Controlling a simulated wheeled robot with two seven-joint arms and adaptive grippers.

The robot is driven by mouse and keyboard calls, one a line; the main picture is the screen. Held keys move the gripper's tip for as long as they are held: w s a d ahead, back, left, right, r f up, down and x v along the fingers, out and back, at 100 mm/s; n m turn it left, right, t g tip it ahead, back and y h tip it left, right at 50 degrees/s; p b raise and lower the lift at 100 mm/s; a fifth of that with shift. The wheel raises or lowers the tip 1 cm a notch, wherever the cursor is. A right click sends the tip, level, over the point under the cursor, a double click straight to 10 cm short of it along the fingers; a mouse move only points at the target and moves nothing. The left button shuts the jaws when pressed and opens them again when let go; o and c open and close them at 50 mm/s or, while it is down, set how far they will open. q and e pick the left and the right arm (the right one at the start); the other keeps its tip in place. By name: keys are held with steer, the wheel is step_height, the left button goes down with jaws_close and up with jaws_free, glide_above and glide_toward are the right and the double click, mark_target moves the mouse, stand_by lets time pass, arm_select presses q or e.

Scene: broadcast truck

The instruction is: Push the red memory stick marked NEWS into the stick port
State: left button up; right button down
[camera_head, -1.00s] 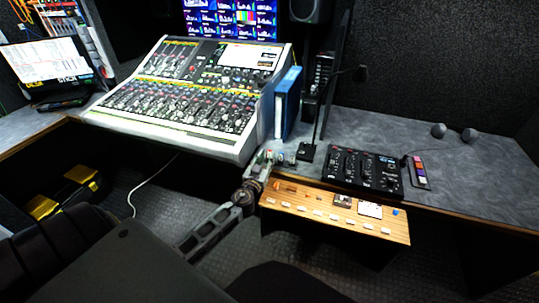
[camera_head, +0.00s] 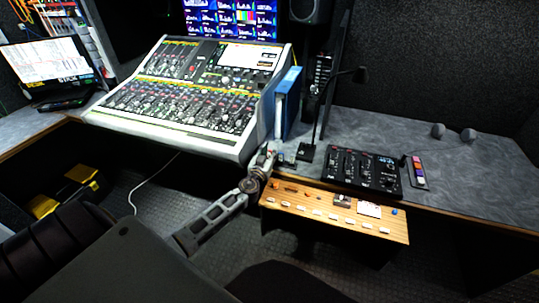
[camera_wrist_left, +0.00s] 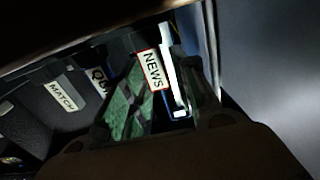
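The red-edged NEWS stick (camera_wrist_left: 153,70) shows its white label between the fingers of my left gripper (camera_wrist_left: 165,90) in the left wrist view. The fingers are only a little apart; whether they clamp the stick is unclear. Labels reading MATCH (camera_wrist_left: 62,95) and one starting with Q (camera_wrist_left: 98,78) lie to its left. In the head view my left gripper (camera_head: 266,157) is at the desk edge, by the mixer's right corner, and the stick is too small to make out. No stick port is clearly visible. The right gripper is out of view.
The mixing console (camera_head: 190,95) and blue binder (camera_head: 288,100) stand behind my left gripper. A black control box (camera_head: 362,172) and a wooden panel with buttons (camera_head: 335,212) are to its right. A laptop-like screen (camera_head: 50,62) with STICK lettering below stands far left.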

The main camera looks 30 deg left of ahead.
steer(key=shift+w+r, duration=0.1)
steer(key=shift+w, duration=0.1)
arm_select(q)
steer(key=c, duration=0.5)
steer(key=shift+r, duration=0.2)
